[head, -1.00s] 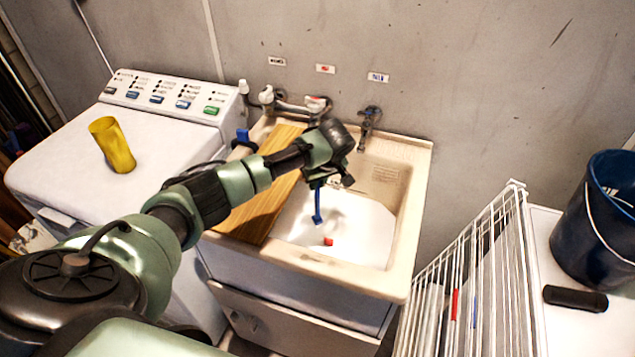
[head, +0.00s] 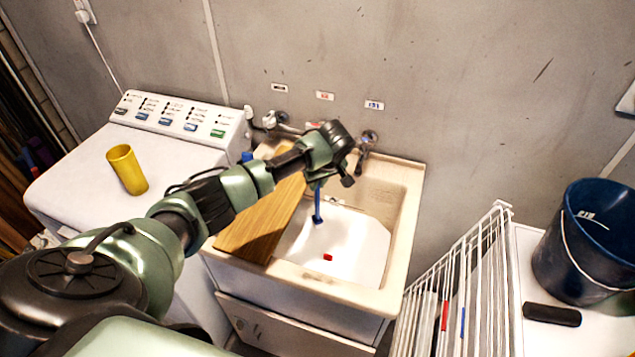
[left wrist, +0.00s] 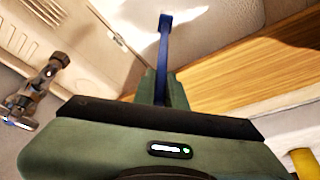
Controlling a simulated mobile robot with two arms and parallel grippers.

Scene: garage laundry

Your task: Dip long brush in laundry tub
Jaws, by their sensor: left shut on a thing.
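The long blue brush (head: 318,207) hangs from my left gripper (head: 317,182), which is shut on it. It points down over the basin of the beige laundry tub (head: 408,215). In the left wrist view the brush's blue shaft (left wrist: 162,62) runs out from the fingers to a wider blue end. I cannot tell whether that end touches the white surface in the basin. My left forearm hides part of the tub's back left. My right gripper is not in view.
A wooden board (head: 245,235) lies across the tub's left side. A small red object (head: 328,257) shows in the basin. Taps (head: 366,145) stand behind. A yellow cup (head: 127,170) is on the washer (head: 75,185). A white rack (head: 470,265) and dark blue bucket (head: 585,250) are right.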

